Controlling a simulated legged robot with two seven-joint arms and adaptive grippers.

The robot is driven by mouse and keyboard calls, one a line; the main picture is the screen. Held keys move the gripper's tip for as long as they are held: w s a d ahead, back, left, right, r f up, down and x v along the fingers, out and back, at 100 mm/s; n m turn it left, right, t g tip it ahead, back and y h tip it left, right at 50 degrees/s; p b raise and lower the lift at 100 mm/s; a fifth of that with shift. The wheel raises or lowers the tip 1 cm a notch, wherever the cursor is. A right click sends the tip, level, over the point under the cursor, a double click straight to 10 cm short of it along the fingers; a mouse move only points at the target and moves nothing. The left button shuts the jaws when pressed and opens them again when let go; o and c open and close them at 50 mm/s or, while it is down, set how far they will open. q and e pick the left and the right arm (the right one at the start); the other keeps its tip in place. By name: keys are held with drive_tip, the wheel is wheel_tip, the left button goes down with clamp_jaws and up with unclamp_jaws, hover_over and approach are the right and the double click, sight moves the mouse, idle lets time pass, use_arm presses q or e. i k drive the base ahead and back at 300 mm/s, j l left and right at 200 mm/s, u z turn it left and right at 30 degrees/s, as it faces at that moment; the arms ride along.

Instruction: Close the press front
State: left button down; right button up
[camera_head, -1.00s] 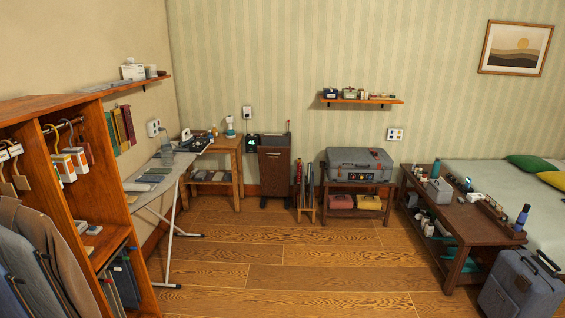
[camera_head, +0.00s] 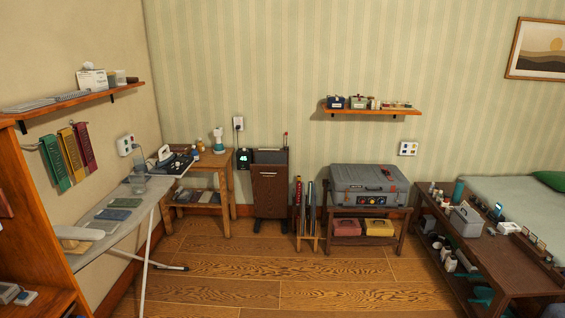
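What looks like a trouser press (camera_head: 270,195) stands upright on the floor against the back wall, in the middle of the view. Its dark brown front has a small handle near the top, and a grey part shows above and behind it. I cannot tell from this distance how far the front stands away from the back. Neither of my grippers is in view.
A wooden side table (camera_head: 228,190) and an ironing board (camera_head: 125,225) stand to the left. A rack of upright rods (camera_head: 308,235) and a low stand with a grey case (camera_head: 369,187) are to the right. A long wooden table (camera_head: 490,255) is at right. The floor ahead (camera_head: 270,285) is clear.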

sight(270, 181)
drive_tip(key=i, duration=4.4)
